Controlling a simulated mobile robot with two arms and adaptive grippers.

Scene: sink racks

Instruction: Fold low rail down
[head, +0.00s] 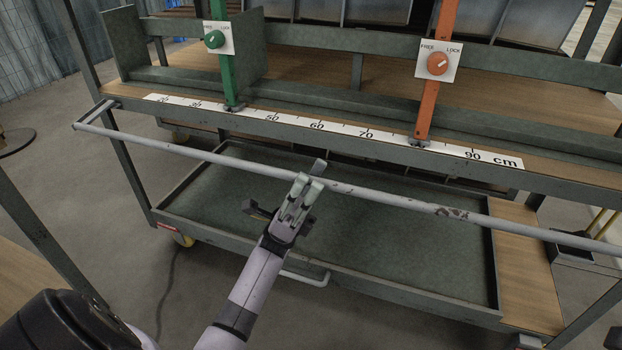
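The low rail (385,196) is a long grey bar with worn paint, running across the front of the cart in the head view. It stands out from the cart at about the height of the ruled shelf edge, and its left end bends back to the frame. My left gripper (307,180) reaches up from below, with its fingertips at the rail's middle. The fingers look close together and overlap the rail; whether they close around it or only touch it I cannot tell.
A ruler strip (320,126) lies along the upper shelf. A green post (226,80) and an orange post (430,100) carry FREE/LOCK knobs. An empty green tray (400,235) lies below the rail.

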